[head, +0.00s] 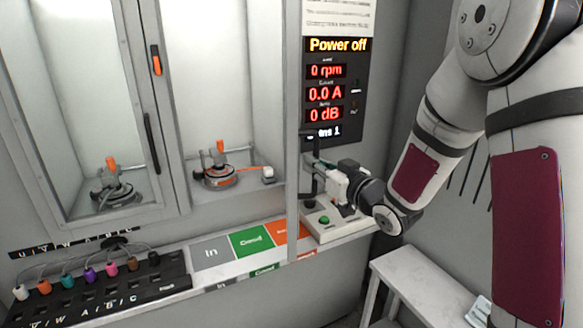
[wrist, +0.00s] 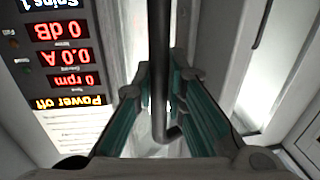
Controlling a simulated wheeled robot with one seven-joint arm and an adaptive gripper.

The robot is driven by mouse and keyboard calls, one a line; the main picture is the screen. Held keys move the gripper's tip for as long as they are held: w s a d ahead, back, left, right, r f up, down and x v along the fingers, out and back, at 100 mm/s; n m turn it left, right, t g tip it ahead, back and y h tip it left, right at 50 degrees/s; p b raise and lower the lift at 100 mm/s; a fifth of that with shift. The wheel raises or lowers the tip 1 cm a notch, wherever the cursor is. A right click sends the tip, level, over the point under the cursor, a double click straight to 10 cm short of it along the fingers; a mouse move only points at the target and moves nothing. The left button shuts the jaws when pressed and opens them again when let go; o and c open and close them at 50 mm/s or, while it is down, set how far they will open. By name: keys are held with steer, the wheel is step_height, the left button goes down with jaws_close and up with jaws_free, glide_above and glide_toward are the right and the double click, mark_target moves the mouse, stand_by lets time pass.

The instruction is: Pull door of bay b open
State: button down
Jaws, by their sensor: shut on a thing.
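The bay door (head: 292,120) stands swung outward, seen nearly edge-on in the head view, right of the open middle bay (head: 235,90). Its black bar handle (head: 315,178) is on the face turned right. My gripper (head: 320,168) reaches it from the right and is shut around the bar. In the wrist view the dark handle bar (wrist: 160,50) runs between the teal-padded fingers of my gripper (wrist: 160,88) and bends near its lower end. No letter naming the bay is readable. The middle bay holds a motor (head: 217,178) with an orange part and a small white block.
The left bay's glazed door (head: 90,90) is shut. A display panel (head: 336,85) reads "Power off". A control box (head: 325,218) with a green button sits below my gripper. Labelled trays (head: 212,252) and cable sockets (head: 100,290) line the front ledge. A white stool (head: 425,272) stands right.

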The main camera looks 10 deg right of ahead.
steer(key=w+d+n+g+y+b, duration=0.1)
steer(key=w+d+n+g+y, duration=0.1)
steer(key=d, duration=0.6)
steer(key=w+d+n+g+y, duration=0.1)
steer(key=d+n+g+y, duration=0.2)
steer(key=d, duration=0.5)
steer(key=shift+w+d+y+b, duration=0.3)
steer(key=shift+w+y+b, duration=0.1)
steer(key=shift+y, duration=0.4)
steer(key=shift+r+n, duration=0.1)
steer(key=shift+n, duration=0.2)
steer(key=c, duration=1.6)
jaws_free()
steer(key=v, duration=1.2)
